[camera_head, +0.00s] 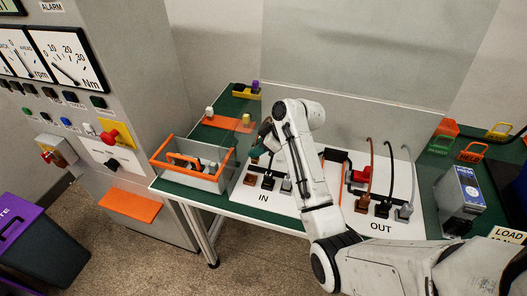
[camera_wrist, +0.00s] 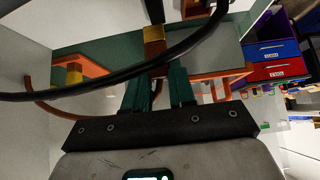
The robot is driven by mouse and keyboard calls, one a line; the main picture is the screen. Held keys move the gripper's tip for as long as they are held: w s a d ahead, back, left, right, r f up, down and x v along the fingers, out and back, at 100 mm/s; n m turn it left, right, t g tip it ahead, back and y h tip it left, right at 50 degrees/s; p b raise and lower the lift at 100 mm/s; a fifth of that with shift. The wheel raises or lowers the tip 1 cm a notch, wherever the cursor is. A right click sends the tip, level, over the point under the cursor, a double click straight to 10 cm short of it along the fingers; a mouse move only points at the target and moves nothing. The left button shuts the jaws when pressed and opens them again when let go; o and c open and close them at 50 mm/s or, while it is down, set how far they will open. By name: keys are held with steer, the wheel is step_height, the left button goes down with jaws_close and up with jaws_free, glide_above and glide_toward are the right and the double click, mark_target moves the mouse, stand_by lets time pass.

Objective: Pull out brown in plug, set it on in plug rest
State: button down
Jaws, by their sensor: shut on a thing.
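My gripper (camera_head: 262,150) is held over the left side of the white IN panel (camera_head: 242,199). A brown cable (camera_wrist: 30,92) curves in towards the fingers, which fits the brown in plug. A brown part (camera_head: 250,178), plug or socket, shows on the IN panel beside black and grey ones. An orange plate (camera_head: 220,123) with small upright pieces lies behind the gripper; I cannot tell whether it is the in plug rest.
A black cable (camera_wrist: 100,82) crosses in front of the wrist camera. The OUT panel, with its brown plug (camera_head: 363,203), is at right. My arm hides the middle of the table.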

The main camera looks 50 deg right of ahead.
steer(key=shift+w+d, duration=0.1)
steer(key=shift+d, duration=0.15)
steer(key=shift+w+d, duration=0.1)
steer(key=shift+d, duration=0.2)
steer(key=shift+w+d+b, duration=0.25)
steer(key=shift+d+b, duration=0.2)
steer(key=shift+d, duration=0.2)
steer(key=shift+w+d+b, duration=0.2)
steer(key=shift+d+b, duration=0.2)
steer(key=shift+d, duration=0.2)
steer(key=shift+w+d, duration=0.15)
steer(key=shift+d, duration=0.2)
steer(key=shift+w+d+b, duration=0.1)
steer(key=shift+d+b, duration=0.2)
steer(key=shift+b, duration=0.05)
steer(key=shift+w+d, duration=0.1)
steer(key=shift+d, duration=0.2)
steer(key=shift+w+d+b, duration=0.25)
steer(key=shift+d+b, duration=0.35)
steer(key=shift+d, duration=0.05)
steer(key=shift+w+d, duration=0.1)
steer(key=shift+d, duration=0.2)
steer(key=shift+w+d+b, duration=0.2)
steer(key=shift+d+b, duration=0.3)
